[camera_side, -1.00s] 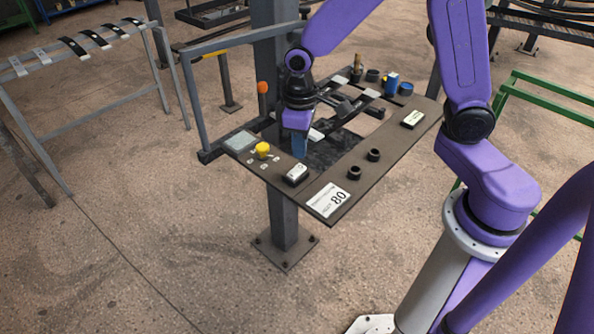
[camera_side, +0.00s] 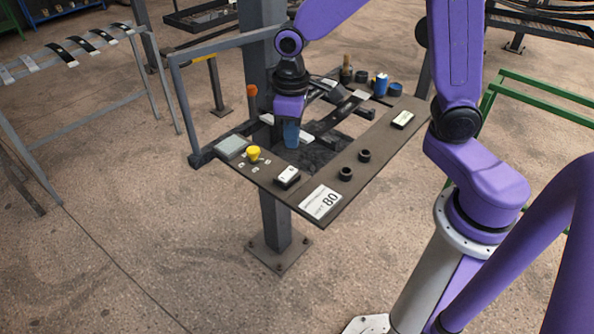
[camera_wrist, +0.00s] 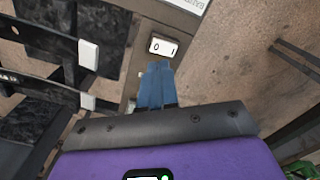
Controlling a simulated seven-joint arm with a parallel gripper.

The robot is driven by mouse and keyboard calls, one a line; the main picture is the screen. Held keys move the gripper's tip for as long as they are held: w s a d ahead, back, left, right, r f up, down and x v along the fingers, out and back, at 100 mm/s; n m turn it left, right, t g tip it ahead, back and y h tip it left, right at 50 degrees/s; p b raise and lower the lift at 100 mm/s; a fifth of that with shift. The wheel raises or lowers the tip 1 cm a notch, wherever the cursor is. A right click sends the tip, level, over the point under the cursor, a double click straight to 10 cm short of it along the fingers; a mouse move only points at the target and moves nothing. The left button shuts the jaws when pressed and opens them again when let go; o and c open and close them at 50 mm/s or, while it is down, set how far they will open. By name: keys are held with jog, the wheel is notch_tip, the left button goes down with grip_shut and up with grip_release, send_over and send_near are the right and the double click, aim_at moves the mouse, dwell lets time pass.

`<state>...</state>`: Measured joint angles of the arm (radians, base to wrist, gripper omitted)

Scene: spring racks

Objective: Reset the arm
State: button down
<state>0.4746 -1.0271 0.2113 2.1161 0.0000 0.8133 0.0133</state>
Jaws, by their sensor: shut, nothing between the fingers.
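My gripper (camera_side: 291,134) has blue fingers that are closed together with nothing between them. It hangs over the left part of the dark rack panel (camera_side: 352,176), above the opening with the leaf springs. In the wrist view the shut blue fingers (camera_wrist: 155,86) point toward a white rocker switch marked 0 and 1 (camera_wrist: 163,46). The same switch shows in the side view (camera_side: 287,175), to the front of the gripper. I cannot tell how far the fingertips are above the panel.
The panel carries a yellow knob (camera_side: 253,153), a grey screen (camera_side: 232,146), black round sockets (camera_side: 346,173), another white switch (camera_side: 402,119) and a blue cylinder (camera_side: 381,83). An orange-topped post (camera_side: 252,101) stands left of my gripper. A grey rail frame (camera_side: 176,96) borders the left side.

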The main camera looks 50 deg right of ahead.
jog(key=s+d+r+n, duration=0.1)
jog(key=s+d+n, duration=0.1)
jog(key=s, duration=0.8)
jog(key=s+d+r+n, duration=0.2)
jog(key=s+n, duration=0.2)
jog(key=s, duration=0.7)
jog(key=shift+d+r, duration=0.2)
jog(key=shift+r, duration=0.1)
